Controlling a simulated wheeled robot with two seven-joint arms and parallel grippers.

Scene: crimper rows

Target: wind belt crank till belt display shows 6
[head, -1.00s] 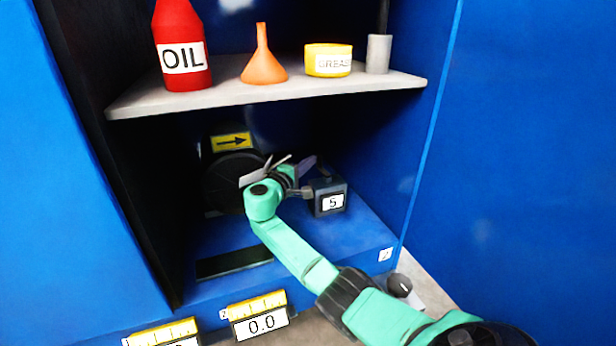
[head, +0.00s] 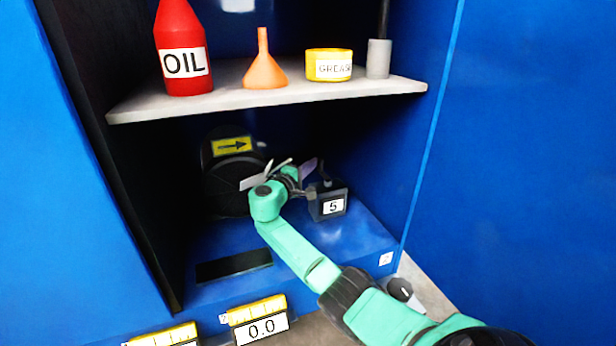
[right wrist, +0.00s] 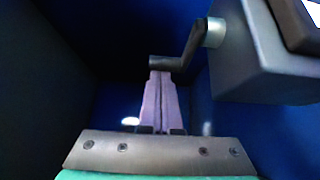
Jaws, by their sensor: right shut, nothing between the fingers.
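The belt display is a small dark box (head: 328,203) on the blue cabinet floor, and its white label reads 5. In the right wrist view the box (right wrist: 262,65) is at the upper right. The belt crank (right wrist: 188,45) has a silver hub on the box's side and a dark handle reaching left. My right gripper (right wrist: 160,75) is shut and empty. Its purple fingertips are at the crank handle and overlap it in the picture; I cannot tell whether they touch. In the head view my right gripper (head: 308,165) is left of the display box. My left gripper is out of view.
A dark round drum (head: 228,185) with a yellow right-arrow sign (head: 232,146) stands behind. A shelf (head: 225,103) above holds an oil bottle (head: 183,50), orange funnel (head: 264,68), grease tin (head: 328,64) and grey cylinder (head: 378,58). Cabinet walls close in both sides.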

